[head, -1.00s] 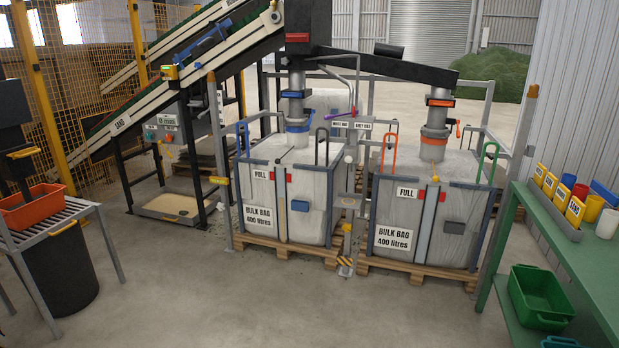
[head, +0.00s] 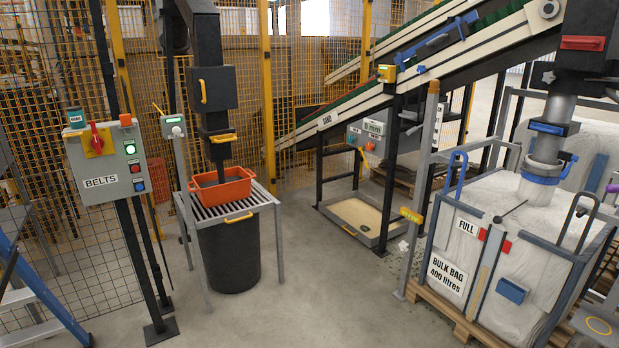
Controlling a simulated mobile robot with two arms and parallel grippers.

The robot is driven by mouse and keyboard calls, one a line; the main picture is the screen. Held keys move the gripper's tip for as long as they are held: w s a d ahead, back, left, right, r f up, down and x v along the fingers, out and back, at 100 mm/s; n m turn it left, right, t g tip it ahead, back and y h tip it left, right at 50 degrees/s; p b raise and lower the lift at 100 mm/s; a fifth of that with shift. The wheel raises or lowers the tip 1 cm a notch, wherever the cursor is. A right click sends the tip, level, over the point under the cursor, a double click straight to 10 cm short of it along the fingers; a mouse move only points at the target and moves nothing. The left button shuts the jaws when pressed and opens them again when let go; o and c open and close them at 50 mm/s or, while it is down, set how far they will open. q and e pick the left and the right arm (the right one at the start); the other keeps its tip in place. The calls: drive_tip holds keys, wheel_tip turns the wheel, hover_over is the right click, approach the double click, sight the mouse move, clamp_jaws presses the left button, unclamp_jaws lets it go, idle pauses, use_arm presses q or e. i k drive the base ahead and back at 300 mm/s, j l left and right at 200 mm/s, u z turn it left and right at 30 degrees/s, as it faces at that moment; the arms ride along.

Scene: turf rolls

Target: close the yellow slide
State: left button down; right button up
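A black chute (head: 213,110) hangs at left centre. A horizontal yellow handle (head: 223,138) sits low on its front and looks like the yellow slide. A second, upright yellow handle (head: 203,91) is on the wider box above. Whether the slide is open or shut cannot be told from here. The chute's lower end reaches down into an orange crate (head: 235,190), which holds dark material. Neither of my grippers is in view.
The crate stands on a slatted metal stand (head: 270,197) above a black bin (head: 229,258). A grey BELTS panel (head: 105,160) and a blue stepladder (head: 40,295) are at left. A bulk bag (head: 500,240) on a pallet is at right. The middle floor is clear.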

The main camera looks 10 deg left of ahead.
sight(230, 137)
drive_tip(key=i+j+u, duration=0.15)
drive_tip(key=i+u, duration=0.65)
drive_tip(key=i+j+z, duration=0.35)
drive_tip(key=i, duration=0.2)
drive_tip(key=i+j+z, duration=0.35)
drive_tip(key=i+j, duration=0.05)
drive_tip(key=i, duration=0.1)
